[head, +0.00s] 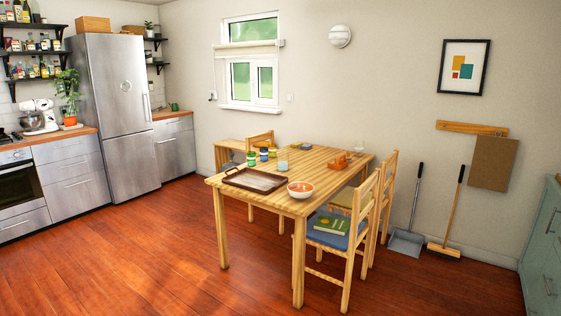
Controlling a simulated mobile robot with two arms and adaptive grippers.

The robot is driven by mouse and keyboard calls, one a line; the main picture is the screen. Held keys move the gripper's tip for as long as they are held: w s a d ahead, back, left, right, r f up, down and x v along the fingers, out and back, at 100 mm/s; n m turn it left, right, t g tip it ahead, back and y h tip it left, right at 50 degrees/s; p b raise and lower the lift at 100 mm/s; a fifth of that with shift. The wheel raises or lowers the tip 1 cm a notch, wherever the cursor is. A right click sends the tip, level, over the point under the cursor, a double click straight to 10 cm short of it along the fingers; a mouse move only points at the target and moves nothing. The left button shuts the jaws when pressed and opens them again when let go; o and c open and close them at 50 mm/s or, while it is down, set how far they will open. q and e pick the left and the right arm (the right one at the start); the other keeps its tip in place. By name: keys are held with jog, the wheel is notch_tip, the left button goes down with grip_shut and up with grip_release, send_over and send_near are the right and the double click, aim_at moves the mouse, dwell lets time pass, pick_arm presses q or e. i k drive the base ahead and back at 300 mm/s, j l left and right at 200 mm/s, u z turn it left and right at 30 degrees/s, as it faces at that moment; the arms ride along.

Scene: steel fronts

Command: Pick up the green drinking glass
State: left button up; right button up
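A small pale, see-through tumbler (282,167) stands upright on the wooden table (318,172), behind the bowl; its tint is faint at this size. A second clear glass-like item (360,147) stands at the table's far right corner. I cannot tell for certain which of the two is the green drinking glass. A small green cup-like thing (174,107) is on the far counter by the fridge. Neither of my grippers is in view.
A brown tray (256,172), a bowl (301,190), small jars (251,159) and an orange-brown item (338,162) share the table. Chairs stand at its right side, one with a green book (328,223) on its seat. The floor (150,255) at front left is clear.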

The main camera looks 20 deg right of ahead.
aim_at(251, 155)
jog(key=i+u, duration=0.1)
jog(key=i, duration=4.15)
